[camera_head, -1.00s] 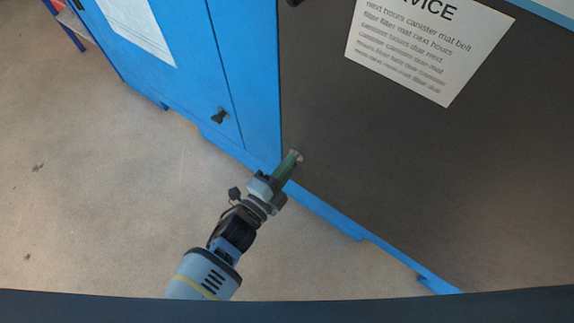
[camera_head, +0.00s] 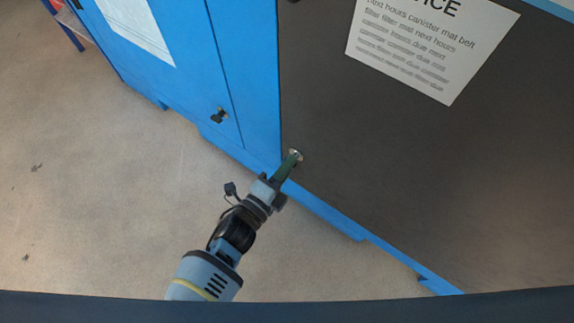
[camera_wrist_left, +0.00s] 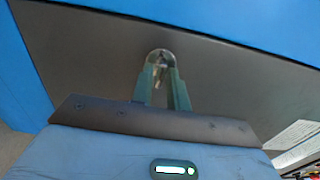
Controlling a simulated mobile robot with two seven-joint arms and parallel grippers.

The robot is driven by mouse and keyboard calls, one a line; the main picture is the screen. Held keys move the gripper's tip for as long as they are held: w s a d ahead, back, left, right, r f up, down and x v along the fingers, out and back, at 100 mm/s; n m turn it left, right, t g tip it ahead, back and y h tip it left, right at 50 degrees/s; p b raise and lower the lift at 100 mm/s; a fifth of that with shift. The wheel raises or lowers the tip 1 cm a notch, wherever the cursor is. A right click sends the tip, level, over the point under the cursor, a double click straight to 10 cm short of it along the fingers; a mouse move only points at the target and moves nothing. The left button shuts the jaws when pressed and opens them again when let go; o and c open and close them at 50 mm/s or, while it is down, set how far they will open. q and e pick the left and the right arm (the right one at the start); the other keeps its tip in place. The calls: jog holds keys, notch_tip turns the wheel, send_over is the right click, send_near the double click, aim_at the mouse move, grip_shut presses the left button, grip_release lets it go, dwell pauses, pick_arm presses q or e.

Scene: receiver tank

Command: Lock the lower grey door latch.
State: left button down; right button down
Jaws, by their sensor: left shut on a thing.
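The lower latch (camera_wrist_left: 161,57) is a small metallic grey piece on the dark grey door (camera_head: 400,170), near the door's lower left corner. My left gripper (camera_head: 293,157) reaches it from below in the head view. In the left wrist view its two green fingers (camera_wrist_left: 161,72) are closed on the latch, one on each side. The fingers hide much of the latch in the head view, so its exact angle is hard to tell. My right gripper is not in view.
The blue cabinet (camera_head: 258,80) frames the door on the left, with another dark latch (camera_head: 219,115) on its left panel. A white notice (camera_head: 430,45) is on the grey door. The floor (camera_head: 100,220) in front is clear.

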pick_arm(q)
jog(key=c, duration=1.5)
grip_release()
jog(key=shift+c, duration=0.2)
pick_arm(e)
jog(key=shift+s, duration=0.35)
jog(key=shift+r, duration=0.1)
